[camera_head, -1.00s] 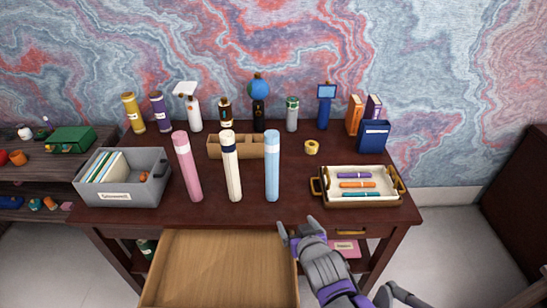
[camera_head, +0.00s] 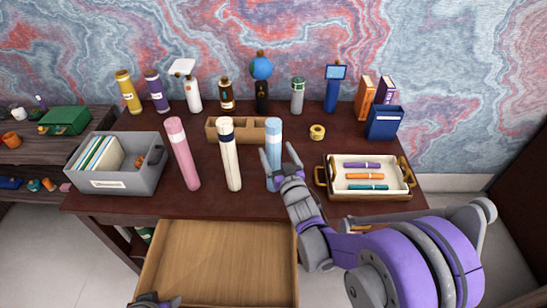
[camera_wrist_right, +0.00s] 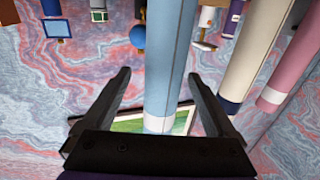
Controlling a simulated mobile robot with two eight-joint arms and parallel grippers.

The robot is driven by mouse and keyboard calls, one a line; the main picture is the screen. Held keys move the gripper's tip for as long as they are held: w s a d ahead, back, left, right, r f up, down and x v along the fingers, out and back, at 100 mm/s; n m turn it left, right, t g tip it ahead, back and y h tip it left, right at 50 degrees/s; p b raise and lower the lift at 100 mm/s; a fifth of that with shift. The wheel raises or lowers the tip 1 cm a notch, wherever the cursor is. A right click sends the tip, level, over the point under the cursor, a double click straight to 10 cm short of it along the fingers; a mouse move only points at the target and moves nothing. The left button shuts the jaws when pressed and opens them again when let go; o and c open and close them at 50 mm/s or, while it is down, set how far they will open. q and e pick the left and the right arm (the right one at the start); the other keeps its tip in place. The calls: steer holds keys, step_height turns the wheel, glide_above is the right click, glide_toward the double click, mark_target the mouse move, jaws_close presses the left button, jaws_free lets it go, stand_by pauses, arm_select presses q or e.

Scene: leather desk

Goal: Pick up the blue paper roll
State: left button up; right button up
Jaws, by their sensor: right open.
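The blue paper roll (camera_head: 273,131) stands upright on the dark desk, right of the cream roll (camera_head: 229,155) and the pink roll (camera_head: 183,155). My right gripper (camera_head: 279,158) is open, in front of the blue roll's lower part, with one finger at each side of it. In the right wrist view, the blue roll (camera_wrist_right: 168,60) passes between the two open fingers (camera_wrist_right: 157,95); I see no clear contact.
A tray (camera_head: 368,196) with coloured markers is right of my gripper. A grey bin (camera_head: 140,181) stands at the left, and a wooden organizer (camera_head: 216,131) behind the rolls. The open drawer (camera_head: 225,262) juts out in front. Bottles and books line the back.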

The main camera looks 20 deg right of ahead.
steer(key=w, duration=0.3)
steer(key=w+p, duration=0.1)
steer(key=w, duration=0.1)
steer(key=shift+a, duration=0.35)
steer(key=shift+s, duration=0.15)
steer(key=shift+c, duration=0.8)
jaws_close()
